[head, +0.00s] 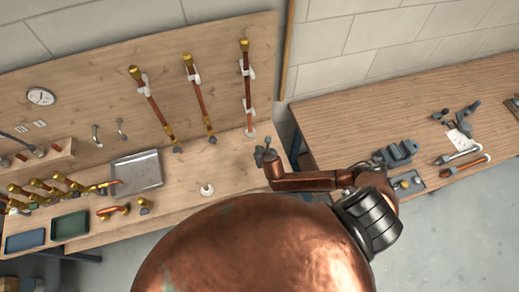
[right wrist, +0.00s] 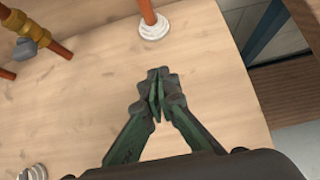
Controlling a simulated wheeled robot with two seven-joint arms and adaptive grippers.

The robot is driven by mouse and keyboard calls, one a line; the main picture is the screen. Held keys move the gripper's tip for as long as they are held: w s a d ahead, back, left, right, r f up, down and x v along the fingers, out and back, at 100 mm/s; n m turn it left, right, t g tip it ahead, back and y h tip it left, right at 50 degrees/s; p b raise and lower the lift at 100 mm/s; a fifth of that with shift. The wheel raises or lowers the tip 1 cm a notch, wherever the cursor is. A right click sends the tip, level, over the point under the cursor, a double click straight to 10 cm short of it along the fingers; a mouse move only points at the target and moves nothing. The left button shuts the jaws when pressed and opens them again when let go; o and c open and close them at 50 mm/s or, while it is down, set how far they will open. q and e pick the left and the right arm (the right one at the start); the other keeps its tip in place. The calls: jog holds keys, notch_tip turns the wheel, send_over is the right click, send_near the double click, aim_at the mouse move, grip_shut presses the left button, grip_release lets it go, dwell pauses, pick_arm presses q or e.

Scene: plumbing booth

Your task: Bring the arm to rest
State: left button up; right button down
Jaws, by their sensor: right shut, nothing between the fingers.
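My right arm (head: 310,180) reaches from the right in the head view, bent over the right end of the wooden bench. Its gripper (head: 265,152) is above the bench top, just below the rightmost copper pipe in the picture. In the right wrist view the gripper (right wrist: 158,88) has its fingertips together, with nothing between them. Bare bench wood (right wrist: 80,105) shows around the fingers. The white foot (right wrist: 154,27) of a copper pipe is just beyond the fingertips, apart from them in the picture. My left gripper is not in view.
Copper pipes with brass ends (head: 247,85) stand along the back panel. A metal tray (head: 137,171), a green bin (head: 69,226), a blue bin (head: 25,240) and brass fittings are at left. A second table (head: 350,120) at right holds a grey vise-like block (head: 399,152) and tools.

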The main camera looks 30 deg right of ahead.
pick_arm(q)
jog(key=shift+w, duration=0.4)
pick_arm(e)
jog(key=shift+s+r, duration=0.2)
jog(key=shift+r, duration=0.1)
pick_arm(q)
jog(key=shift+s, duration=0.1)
